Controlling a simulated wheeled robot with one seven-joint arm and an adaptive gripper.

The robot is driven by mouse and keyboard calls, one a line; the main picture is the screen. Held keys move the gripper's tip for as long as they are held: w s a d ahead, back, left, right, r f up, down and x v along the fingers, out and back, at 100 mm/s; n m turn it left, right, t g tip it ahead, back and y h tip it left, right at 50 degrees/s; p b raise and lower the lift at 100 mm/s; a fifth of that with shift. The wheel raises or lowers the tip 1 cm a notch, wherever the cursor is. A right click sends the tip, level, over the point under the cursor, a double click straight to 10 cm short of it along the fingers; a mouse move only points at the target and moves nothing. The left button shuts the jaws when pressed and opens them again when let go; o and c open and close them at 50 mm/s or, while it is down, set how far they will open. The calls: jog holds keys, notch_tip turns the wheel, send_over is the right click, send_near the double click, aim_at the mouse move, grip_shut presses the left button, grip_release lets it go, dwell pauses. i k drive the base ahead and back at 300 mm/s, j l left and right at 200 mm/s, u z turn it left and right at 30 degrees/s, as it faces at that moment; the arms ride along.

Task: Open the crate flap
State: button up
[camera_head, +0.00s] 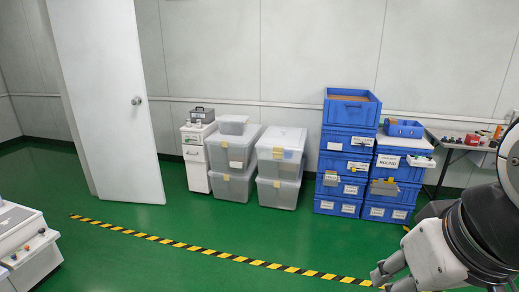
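Blue crates stand in two stacks against the back wall, a taller left stack (341,188) and a lower right stack (387,212). Most carry white labels; one in the right stack reads "ROUND". Small pale panels stick out at the front of some crates, one on the left stack (331,179) and one on the right stack (383,187). I cannot tell which of these is a flap. My gripper (378,278) is at the bottom right, in front of the stacks and apart from them. Its fingers are partly cut off by the frame edge, so its opening is unclear.
Clear lidded bins (281,167) stand left of the crates, beside a white drawer cabinet (197,157). A table (462,145) with small items is at the right. A white door (108,100) stands left. The green floor is open, crossed by yellow-black tape (230,257).

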aim_at(356, 112)
jog(key=i, duration=2)
jog(key=i+j+z, duration=0.1)
jog(key=i+z, duration=0.3)
jog(key=i, duration=0.2)
jog(key=i+j+z, duration=0.35)
jog(key=i, duration=0.2)
jog(key=i+j+z, duration=0.4)
jog(key=i, duration=0.15)
